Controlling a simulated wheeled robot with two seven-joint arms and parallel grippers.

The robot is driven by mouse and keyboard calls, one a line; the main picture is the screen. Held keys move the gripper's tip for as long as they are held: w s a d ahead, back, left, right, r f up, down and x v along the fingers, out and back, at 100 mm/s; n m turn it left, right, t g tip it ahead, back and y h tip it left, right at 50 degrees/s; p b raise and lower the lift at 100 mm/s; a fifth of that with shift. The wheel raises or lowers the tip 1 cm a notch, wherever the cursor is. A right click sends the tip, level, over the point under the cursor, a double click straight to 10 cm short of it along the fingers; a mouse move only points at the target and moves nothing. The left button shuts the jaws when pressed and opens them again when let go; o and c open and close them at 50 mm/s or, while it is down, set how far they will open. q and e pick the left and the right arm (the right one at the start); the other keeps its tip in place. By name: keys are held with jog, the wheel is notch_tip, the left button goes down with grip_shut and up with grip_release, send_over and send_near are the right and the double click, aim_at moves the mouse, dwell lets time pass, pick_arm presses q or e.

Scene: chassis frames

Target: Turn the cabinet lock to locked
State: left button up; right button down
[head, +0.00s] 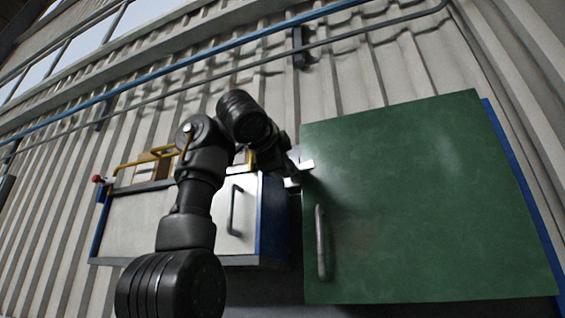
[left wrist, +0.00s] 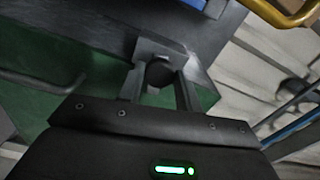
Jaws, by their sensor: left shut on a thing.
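The green cabinet door (head: 425,200) fills the right of the head view, with a dark vertical handle (head: 321,243) near its left edge. My left gripper (head: 298,172) is at the upper left edge of this door. In the left wrist view its two fingers (left wrist: 161,88) stand on either side of a dark round lock knob (left wrist: 160,73) and are shut on it. The knob sits by a grey block next to the green surface. The lock's turn angle cannot be told, as the fingers and arm cover it. My right gripper is not in view.
A white and blue cabinet (head: 236,215) with a handle stands left of the green door, partly behind my left arm. Yellow rails (head: 140,165) and a red knob (head: 98,179) are above it. A blue pipe (head: 190,76) crosses the ribbed wall.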

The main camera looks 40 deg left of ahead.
pick_arm(q)
jog(key=shift+m, duration=0.9)
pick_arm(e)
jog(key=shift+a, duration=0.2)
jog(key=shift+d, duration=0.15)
pick_arm(q)
jog(key=o, duration=1)
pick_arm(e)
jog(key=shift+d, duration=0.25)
pick_arm(q)
jog(key=shift+s, duration=0.15)
jog(key=b+v, duration=0.4)
jog(key=v, duration=0.6)
jog(key=shift+s, duration=0.25)
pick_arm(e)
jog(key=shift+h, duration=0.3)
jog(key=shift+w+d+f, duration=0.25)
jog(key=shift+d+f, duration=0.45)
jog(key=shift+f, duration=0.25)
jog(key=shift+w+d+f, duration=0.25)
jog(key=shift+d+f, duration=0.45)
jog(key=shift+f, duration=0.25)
